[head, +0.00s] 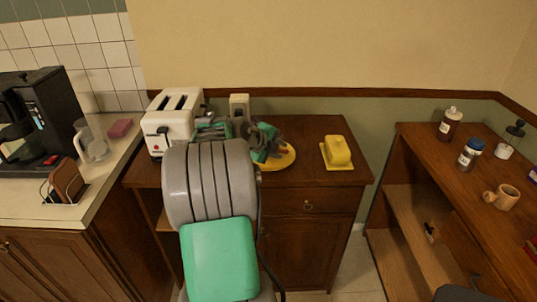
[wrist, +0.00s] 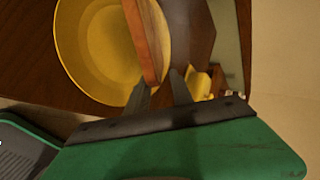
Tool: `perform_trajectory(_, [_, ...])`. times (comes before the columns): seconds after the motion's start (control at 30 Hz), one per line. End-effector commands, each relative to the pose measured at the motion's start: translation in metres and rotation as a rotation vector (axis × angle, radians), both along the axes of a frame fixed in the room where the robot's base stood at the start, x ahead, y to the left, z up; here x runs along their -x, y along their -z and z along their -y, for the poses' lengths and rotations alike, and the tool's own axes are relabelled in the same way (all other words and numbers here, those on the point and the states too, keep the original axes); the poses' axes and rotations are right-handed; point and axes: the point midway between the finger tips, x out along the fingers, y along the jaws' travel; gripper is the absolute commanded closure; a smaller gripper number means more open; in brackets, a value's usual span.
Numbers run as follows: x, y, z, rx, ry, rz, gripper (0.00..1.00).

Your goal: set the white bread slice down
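A bread slice (wrist: 148,38) shows nearly edge-on in the wrist view, its brown crust towards the camera. My gripper (wrist: 162,84) has its two dark fingers on either side of the slice's near end and appears shut on it. The slice is above the right part of a round yellow plate (wrist: 88,50); I cannot tell whether it touches. In the head view the plate (head: 288,160) lies on the wooden cabinet top, partly hidden by my gripper (head: 280,148). The slice cannot be made out clearly there.
A white toaster (head: 172,120) stands left of the plate. A yellow butter dish (head: 338,152) is to its right, with bare wood between. A coffee maker (head: 45,115) stands on the left counter. Bottles and a mug (head: 503,197) stand on the right shelf unit.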

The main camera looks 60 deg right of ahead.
Motion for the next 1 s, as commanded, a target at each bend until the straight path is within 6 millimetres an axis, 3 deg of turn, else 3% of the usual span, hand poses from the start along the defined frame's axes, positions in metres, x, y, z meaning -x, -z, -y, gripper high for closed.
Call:
perform_trajectory(0.6, [-0.014,-0.049,-0.057,0.001,-0.001,0.002,0.73])
perform_trajectory(1.0, [-0.015,-0.057,-0.060,0.002,-0.001,0.002,0.73])
